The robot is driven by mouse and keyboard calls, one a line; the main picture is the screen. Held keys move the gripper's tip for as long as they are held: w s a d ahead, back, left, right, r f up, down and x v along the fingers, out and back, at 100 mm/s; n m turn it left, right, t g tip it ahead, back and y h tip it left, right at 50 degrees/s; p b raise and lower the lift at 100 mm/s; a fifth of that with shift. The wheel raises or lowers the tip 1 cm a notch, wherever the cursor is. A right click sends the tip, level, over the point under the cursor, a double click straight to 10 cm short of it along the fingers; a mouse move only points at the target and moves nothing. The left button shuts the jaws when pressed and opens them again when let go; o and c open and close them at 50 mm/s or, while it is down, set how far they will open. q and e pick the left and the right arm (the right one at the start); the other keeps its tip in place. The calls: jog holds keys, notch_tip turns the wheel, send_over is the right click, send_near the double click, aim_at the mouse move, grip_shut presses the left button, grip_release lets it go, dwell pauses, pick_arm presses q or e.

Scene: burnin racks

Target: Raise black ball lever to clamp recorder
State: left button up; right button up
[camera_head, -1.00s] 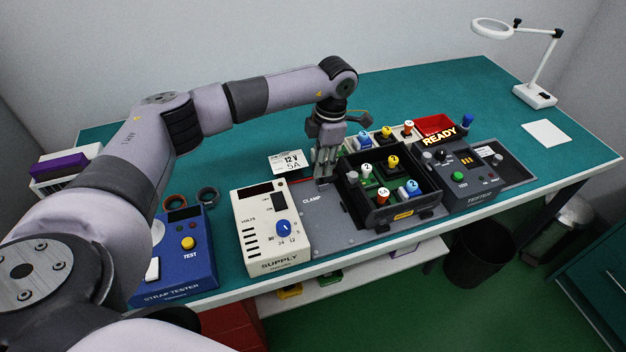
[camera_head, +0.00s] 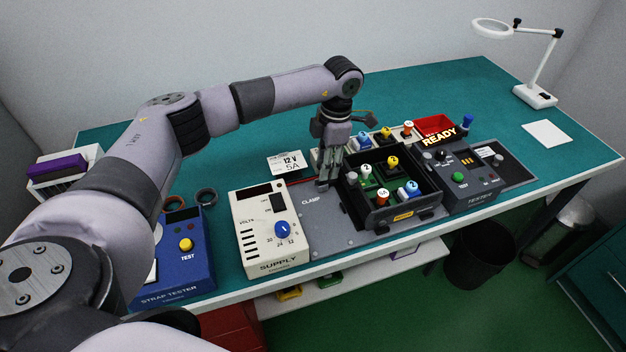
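My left gripper (camera_head: 328,181) points down just above the grey plate, between the CLAMP label (camera_head: 311,202) and the left side of the black recorder tray (camera_head: 441,212). Its fingers look close together, but the gap is too small to judge. The black ball lever cannot be made out; the fingers may cover it. The recorder tray sits on the grey plate (camera_head: 325,232) and holds several coloured, labelled posts. My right gripper does not show.
The cream SUPPLY box (camera_head: 249,232) stands left of the plate, and the blue STRAP TESTER (camera_head: 190,270) further left.

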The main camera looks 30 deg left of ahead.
pick_arm(q)
jog(key=shift+a+r, duration=0.1)
jog(key=shift+r, duration=0.05)
jog(key=shift+r+p, duration=2.8)
jog(key=shift+r, duration=1.65)
jog(key=shift+s, duration=0.1)
